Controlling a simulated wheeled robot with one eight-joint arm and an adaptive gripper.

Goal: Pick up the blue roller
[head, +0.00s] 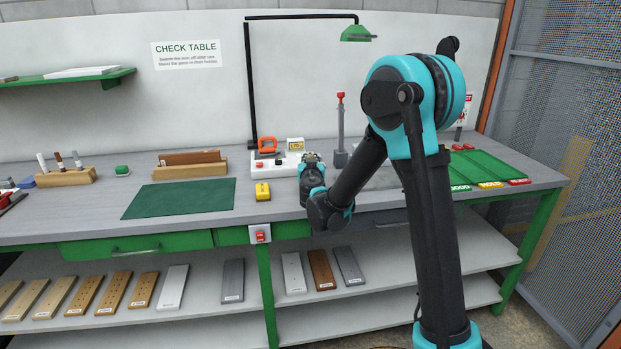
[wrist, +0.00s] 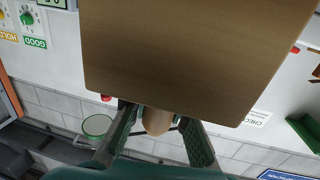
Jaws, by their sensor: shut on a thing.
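My gripper (head: 312,160) is over the bench near its back middle, just right of a yellow block. In the wrist view its two fingers (wrist: 158,116) are shut on a rounded tan piece (wrist: 157,122). A large flat brown face (wrist: 190,55) fills the top of that view, right beyond the fingertips. It seems to belong to the held thing, but I cannot tell for sure. No blue shows on it. A small blue item (head: 26,183) lies at the far left of the bench; I cannot tell whether it is a roller.
The yellow block (head: 262,191) and a green mat (head: 180,198) lie left of my gripper. A grey post with a red top (head: 340,130) stands close on its right. A green tray (head: 490,168) is at the right. Boards (head: 293,273) lie on the lower shelf.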

